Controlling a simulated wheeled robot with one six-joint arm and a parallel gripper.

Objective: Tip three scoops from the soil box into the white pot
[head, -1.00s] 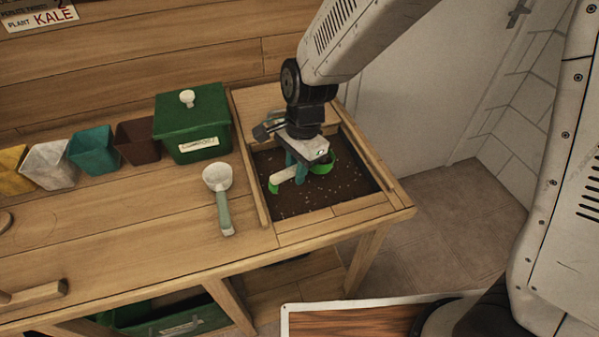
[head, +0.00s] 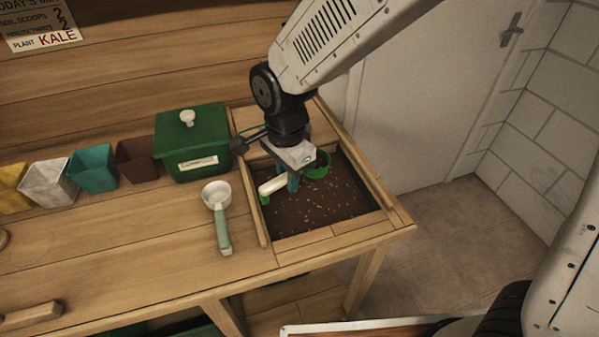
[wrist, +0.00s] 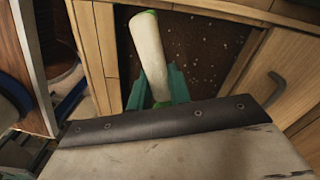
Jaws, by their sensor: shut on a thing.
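My gripper (head: 292,182) is shut on the white handle of a green scoop (head: 317,168), over the soil box (head: 374,184) at the bench's right end. The cup opens upward and looks dark inside, probably with soil. How full it is, I cannot tell. In the wrist view, the handle (wrist: 150,55) runs between the teal fingers of my gripper (wrist: 158,88); the cup is hidden there. The box holds brown soil with pale specks. The white pot (head: 52,182) stands at the left in a row of pots, apart from my gripper.
A green lidded bin (head: 192,146) stands between the pots and the soil box. A white scoop with a green handle (head: 218,205) lies in front of it. Yellow, teal (head: 93,172) and brown (head: 137,160) pots flank the white pot. A sign (head: 40,25) hangs upper left.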

